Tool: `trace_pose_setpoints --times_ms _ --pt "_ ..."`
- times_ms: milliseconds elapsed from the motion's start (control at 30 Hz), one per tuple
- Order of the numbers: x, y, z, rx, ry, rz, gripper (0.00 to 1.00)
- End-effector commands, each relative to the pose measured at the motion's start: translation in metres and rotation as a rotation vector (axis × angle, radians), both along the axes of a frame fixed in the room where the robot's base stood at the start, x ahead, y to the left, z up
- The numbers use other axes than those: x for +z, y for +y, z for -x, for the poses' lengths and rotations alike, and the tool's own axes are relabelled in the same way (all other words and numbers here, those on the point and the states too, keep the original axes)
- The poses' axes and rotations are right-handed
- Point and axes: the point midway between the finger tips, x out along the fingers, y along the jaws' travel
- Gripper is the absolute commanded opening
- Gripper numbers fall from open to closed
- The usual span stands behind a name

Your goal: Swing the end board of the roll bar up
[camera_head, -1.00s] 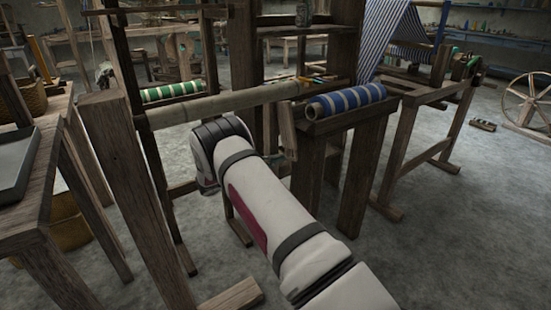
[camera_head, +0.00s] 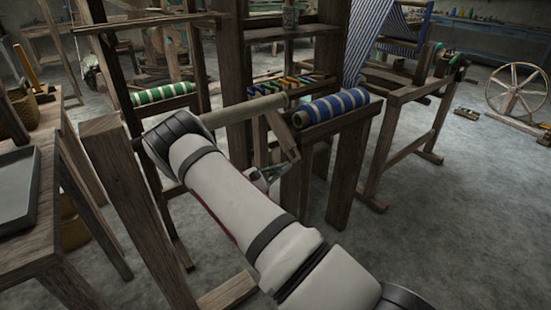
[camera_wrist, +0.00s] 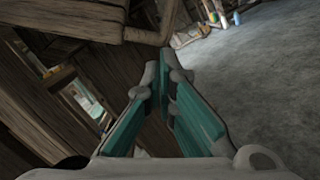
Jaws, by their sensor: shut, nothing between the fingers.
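The roll bar (camera_head: 245,110) is a pale round wooden bar. My arm hides its left part in the head view. The end board (camera_head: 284,136) is a short wooden plank at the bar's right end. It hangs tilted, its lower end out to the right. My gripper (camera_head: 270,174) shows small and partly hidden beside the board's lower end; I cannot tell whether they touch. In the wrist view, my gripper's teal fingers (camera_wrist: 158,76) are shut with nothing between them. Dark wood lies close beyond and left of the tips.
A blue-striped cloth roll (camera_head: 332,107) lies on a wooden stand just right of the board. A thick loom post (camera_head: 130,190) stands left of my arm. A table with a grey tray (camera_head: 18,190) is at the left edge. Grey floor (camera_head: 450,210) is open at the right.

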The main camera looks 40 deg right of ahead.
Motion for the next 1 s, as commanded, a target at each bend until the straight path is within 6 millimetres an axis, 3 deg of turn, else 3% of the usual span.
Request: trace_pose_setpoints --times_ms 33,433,700,1000 --pt "0.012 0.0 0.008 0.001 0.049 0.002 0.0" --pt "0.063 -0.001 0.051 0.0 0.414 0.015 0.0" --pt "0.091 -0.002 0.064 -0.001 0.597 0.02 0.0" --pt "0.107 -0.002 0.068 0.0 0.594 0.02 0.0"
